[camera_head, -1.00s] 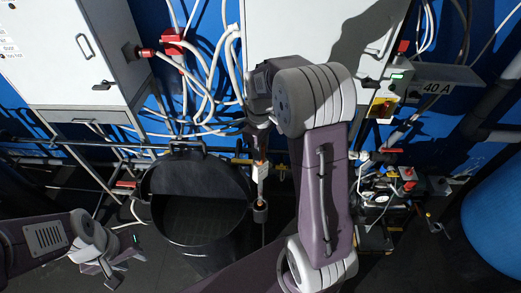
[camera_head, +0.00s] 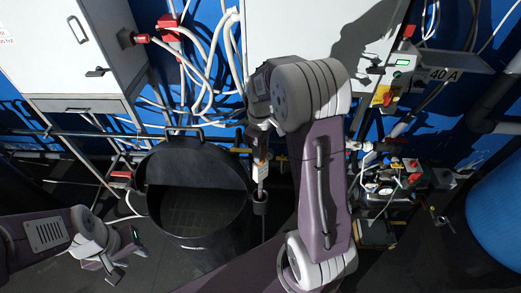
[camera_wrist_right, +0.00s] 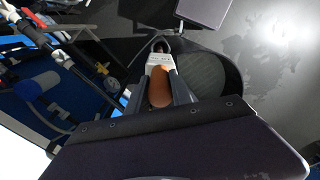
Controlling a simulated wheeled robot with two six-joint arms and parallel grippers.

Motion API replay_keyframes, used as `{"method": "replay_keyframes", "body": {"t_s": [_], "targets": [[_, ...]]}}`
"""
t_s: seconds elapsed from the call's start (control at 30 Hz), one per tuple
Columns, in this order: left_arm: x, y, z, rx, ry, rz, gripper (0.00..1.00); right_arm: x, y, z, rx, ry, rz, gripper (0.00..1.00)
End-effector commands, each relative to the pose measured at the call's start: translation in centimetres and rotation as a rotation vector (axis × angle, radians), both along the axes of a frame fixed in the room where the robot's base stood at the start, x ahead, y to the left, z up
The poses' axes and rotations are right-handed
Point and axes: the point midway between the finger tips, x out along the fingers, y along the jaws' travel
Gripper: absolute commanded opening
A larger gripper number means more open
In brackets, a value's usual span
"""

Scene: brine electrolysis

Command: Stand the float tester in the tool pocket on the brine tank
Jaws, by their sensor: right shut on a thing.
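The float tester (camera_head: 261,172), a slim piece with a pale body and an orange handle, is upright in my right gripper (camera_head: 259,156). In the right wrist view its orange handle (camera_wrist_right: 160,88) sits between the two fingers (camera_wrist_right: 164,96). The tool pocket (camera_head: 260,207) is a small dark cup at the right side of the black brine tank (camera_head: 163,236). The tester's lower end is at the pocket's mouth; I cannot tell how far inside it is. My left gripper (camera_head: 122,262) is away at lower left, apparently open and empty.
White cabinets (camera_head: 70,50) and pale hoses (camera_head: 200,75) are behind the tank. A cluttered fittings stand (camera_head: 385,190) is to the right, with a blue barrel (camera_head: 500,215) beyond it. Grey floor shows at lower left.

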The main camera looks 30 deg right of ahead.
Motion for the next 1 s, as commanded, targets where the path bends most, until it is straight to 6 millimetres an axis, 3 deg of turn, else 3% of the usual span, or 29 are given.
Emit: {"method": "replay_keyframes", "body": {"t_s": [0.5,0.97,1.0], "targets": [[0.0,0.0,-2.6,0.0,0.0,0.0,0.36,0.0,0.0,-3.7,0.0,-0.001,0.0,0.0],[0.0,0.0,-2.8,0.0,0.0,0.0,0.36,0.0,0.0,-4.0,0.0,-0.001,0.0,0.0],[0.0,0.0,-2.8,0.0,0.0,0.0,0.36,0.0,0.0,-4.0,0.0,-0.001,0.0,0.35]]}}
